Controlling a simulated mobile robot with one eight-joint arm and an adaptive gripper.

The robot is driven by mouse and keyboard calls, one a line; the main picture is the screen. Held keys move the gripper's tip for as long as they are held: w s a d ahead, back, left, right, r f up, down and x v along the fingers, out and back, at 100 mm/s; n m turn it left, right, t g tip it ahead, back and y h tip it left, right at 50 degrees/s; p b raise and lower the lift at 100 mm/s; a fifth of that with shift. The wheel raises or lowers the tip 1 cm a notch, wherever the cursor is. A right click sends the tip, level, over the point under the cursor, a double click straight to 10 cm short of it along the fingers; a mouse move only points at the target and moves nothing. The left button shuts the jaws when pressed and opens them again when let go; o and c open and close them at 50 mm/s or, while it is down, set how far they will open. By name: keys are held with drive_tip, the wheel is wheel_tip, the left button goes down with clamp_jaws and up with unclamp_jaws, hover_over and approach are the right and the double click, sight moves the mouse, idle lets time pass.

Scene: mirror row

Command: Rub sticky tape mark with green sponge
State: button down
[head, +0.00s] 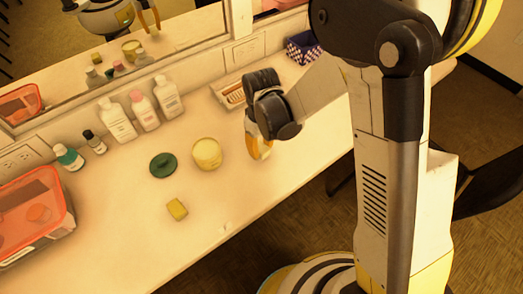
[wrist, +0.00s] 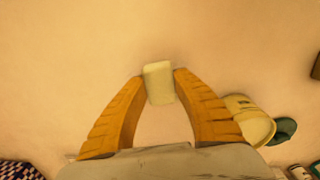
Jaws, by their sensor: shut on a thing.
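My gripper (head: 260,150) is over the right part of the cream counter. In the wrist view its orange fingers (wrist: 159,84) are shut on a small pale yellowish block (wrist: 158,83). The block looks cream rather than green in this warm light, so I cannot tell for sure that it is the sponge. An olive-yellow block (head: 177,210) lies on the counter near the front, left of my gripper. A faint small mark (head: 225,227) shows near the counter's front edge; I cannot tell whether it is tape.
A yellow round tub (head: 207,153) and a green disc (head: 163,165) sit left of my gripper. Several bottles (head: 143,112) stand along the mirror wall. A red-rimmed clear box (head: 35,240) is at far left. The front middle is mostly clear.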

drive_tip(key=shift+r+p, duration=1.65)
drive_tip(key=shift+r, duration=1.1)
